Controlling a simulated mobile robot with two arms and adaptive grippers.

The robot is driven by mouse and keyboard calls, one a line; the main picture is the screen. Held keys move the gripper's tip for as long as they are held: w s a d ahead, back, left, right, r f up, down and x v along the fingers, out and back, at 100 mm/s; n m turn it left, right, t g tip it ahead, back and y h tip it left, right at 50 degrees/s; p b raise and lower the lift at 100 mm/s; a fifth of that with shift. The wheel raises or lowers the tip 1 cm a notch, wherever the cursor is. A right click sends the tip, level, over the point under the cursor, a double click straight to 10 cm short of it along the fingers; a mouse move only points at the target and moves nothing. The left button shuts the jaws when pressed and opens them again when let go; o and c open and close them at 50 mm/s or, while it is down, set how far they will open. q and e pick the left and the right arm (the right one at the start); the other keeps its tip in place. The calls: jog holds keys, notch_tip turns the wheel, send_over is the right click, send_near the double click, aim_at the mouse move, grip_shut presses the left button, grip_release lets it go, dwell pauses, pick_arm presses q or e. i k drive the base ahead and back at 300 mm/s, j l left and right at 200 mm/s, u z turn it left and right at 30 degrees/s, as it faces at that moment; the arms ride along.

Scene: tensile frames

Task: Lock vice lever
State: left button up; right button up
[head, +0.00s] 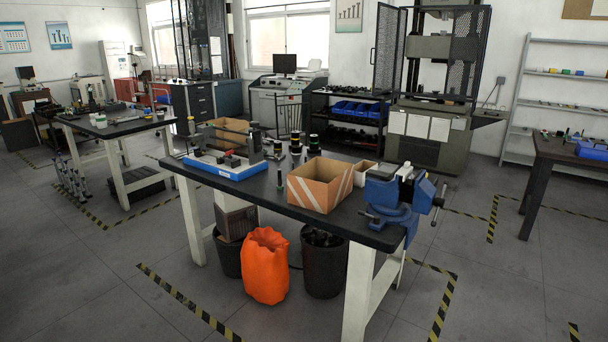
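A blue bench vice (391,205) is mounted at the right end of the black-topped workbench (262,195). Its lever (440,203) shows as a thin dark bar at the vice's right side, hanging steeply beyond the bench end. A pale piece (405,172) stands at the top of the vice, near its jaws. I cannot tell how tightly the jaws are closed. Neither of my grippers is in the head view.
A cardboard box (320,185) and a blue tray with parts (222,172) sit on the bench. An orange bag (265,266) and a dark bin (323,262) stand below it. Open floor (500,290) lies right of the bench, before another table (570,150).

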aim_at(376, 219)
jog(key=i+j+u, duration=0.2)
jog(key=i, duration=0.25)
jog(key=i+j+u, duration=0.15)
jog(key=i, duration=0.35)
jog(key=i+j+z, duration=0.35)
jog(key=j, duration=0.25)
jog(key=i+j+z, duration=0.35)
jog(key=j, duration=0.35)
jog(key=i+j+z, duration=0.2)
jog(key=j, duration=0.2)
